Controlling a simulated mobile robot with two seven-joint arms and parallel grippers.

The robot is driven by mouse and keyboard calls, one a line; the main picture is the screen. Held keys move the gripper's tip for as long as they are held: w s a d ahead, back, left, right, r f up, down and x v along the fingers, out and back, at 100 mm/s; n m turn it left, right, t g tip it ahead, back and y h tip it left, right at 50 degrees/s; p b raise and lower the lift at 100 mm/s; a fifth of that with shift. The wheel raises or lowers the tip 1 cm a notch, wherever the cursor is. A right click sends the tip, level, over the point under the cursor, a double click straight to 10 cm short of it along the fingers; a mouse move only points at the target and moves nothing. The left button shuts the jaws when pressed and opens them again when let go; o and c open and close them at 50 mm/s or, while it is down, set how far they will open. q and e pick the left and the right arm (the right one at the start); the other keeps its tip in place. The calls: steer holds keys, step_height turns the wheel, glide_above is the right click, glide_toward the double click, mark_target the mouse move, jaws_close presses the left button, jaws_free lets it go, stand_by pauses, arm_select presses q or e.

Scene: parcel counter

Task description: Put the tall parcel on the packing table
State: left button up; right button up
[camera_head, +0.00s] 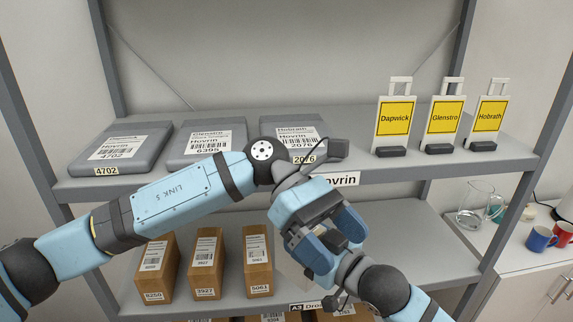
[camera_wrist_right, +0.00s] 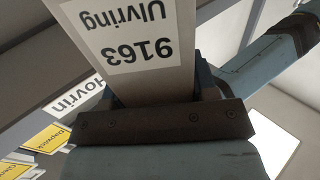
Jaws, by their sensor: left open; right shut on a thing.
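A tall box-shaped parcel (camera_wrist_right: 130,40) fills the upper middle of the right wrist view. It is grey-beige there, with a white label reading 9163 Ulvring, upside down. My right gripper (camera_wrist_right: 155,85) is shut on it, with a finger on each side. In the head view my right arm comes in from the lower right; its gripper and the parcel are mostly hidden around my left gripper. My left gripper (camera_head: 335,248) is open, fingers pointing down, in front of the shelves. I cannot make out a packing table in these views.
Grey flat parcels (camera_head: 122,148) and yellow name signs (camera_head: 396,115) stand on the upper shelf (camera_head: 400,165). Brown upright parcels (camera_head: 206,260) stand on the lower shelf. A white counter (camera_head: 505,252) at right holds a glass jug (camera_head: 475,205) and mugs (camera_head: 540,238). My two arms are close together.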

arm_select(q)
steer(key=w+t+y, duration=0.1)
steer(key=w+t, duration=0.1)
steer(key=w+a+m+t+y, duration=0.1)
steer(key=w+t+y, duration=0.1)
steer(key=w, duration=0.1)
steer(key=w+a+t+y, duration=0.1)
steer(key=w+t, duration=0.1)
steer(key=w, duration=0.1)
steer(key=shift+m+y, duration=0.3)
steer(key=shift+y, duration=0.1)
steer(key=w+a+r+t+y, duration=0.3)
steer(key=w+a+r+t, duration=0.1)
steer(key=w, duration=0.3)
step_height(320, 180, down, 12)
steer(key=shift+d, duration=0.2)
steer(key=shift+c, duration=0.5)
steer(key=c, duration=1.1)
arm_select(e)
steer(key=o, duration=1.2)
